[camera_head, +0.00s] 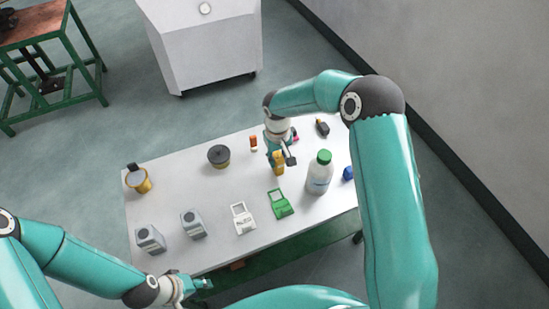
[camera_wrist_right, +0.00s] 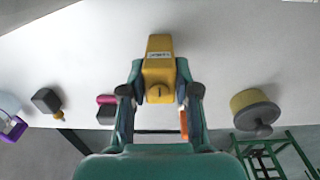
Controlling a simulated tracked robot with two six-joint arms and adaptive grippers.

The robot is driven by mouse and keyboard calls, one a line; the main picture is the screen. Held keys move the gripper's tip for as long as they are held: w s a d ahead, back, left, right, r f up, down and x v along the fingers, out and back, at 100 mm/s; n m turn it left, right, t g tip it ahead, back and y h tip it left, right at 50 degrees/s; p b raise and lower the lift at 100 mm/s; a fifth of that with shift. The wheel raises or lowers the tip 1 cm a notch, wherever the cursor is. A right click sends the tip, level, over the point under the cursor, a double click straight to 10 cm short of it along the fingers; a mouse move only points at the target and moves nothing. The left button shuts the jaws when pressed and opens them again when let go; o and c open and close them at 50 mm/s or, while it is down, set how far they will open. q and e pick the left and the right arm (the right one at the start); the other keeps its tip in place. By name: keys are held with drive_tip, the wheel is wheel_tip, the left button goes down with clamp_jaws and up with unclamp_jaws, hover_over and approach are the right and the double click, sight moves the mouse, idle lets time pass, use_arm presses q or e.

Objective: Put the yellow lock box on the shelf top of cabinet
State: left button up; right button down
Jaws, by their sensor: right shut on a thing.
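The yellow lock box (camera_head: 278,168) is over the white table, right of the table's middle. In the right wrist view the yellow lock box (camera_wrist_right: 158,62) sits between the two fingers of my right gripper (camera_wrist_right: 160,92), which is shut on it. In the head view my right gripper (camera_head: 281,155) reaches down from behind the box. I cannot tell if the box touches the table. My left gripper (camera_head: 198,284) is low at the table's front edge, away from the objects; its jaw opening is too small to tell. A white cabinet-like unit (camera_head: 195,50) stands beyond the table.
The white table (camera_head: 190,180) holds several objects. A green-framed bench (camera_head: 45,50) is at the upper left.

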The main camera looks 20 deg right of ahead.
drive_tip(key=c, duration=0.8)
unclamp_jaws()
drive_tip(key=shift+c, duration=0.2)
